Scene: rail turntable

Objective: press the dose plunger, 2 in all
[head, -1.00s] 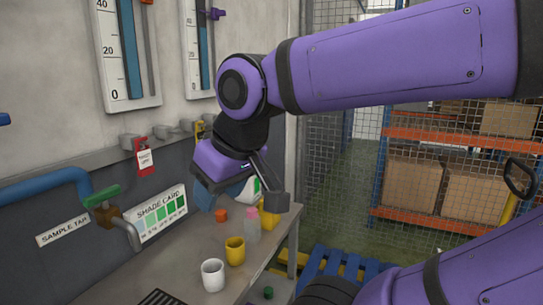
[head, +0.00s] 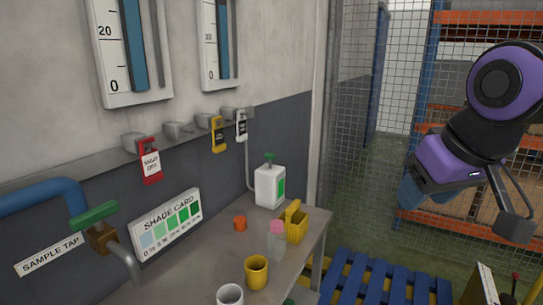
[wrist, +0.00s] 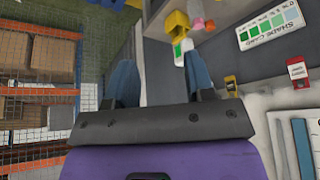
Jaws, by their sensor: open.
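A white dosing bottle (head: 270,187) with a green label stands at the back of the bench by the wall. Its green plunger (head: 270,159) stands up on top, with a grey tube beside it. The bottle also shows in the wrist view (wrist: 182,50), near the right fingertip in the picture, but the plunger is hard to make out there. My gripper (head: 411,192) is off to the right, clear of the bench and apart from the bottle. In the wrist view its two blue fingers (wrist: 160,78) are spread with nothing between them.
Tags hang above. A blue pallet (head: 375,280) and mesh fence lie right.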

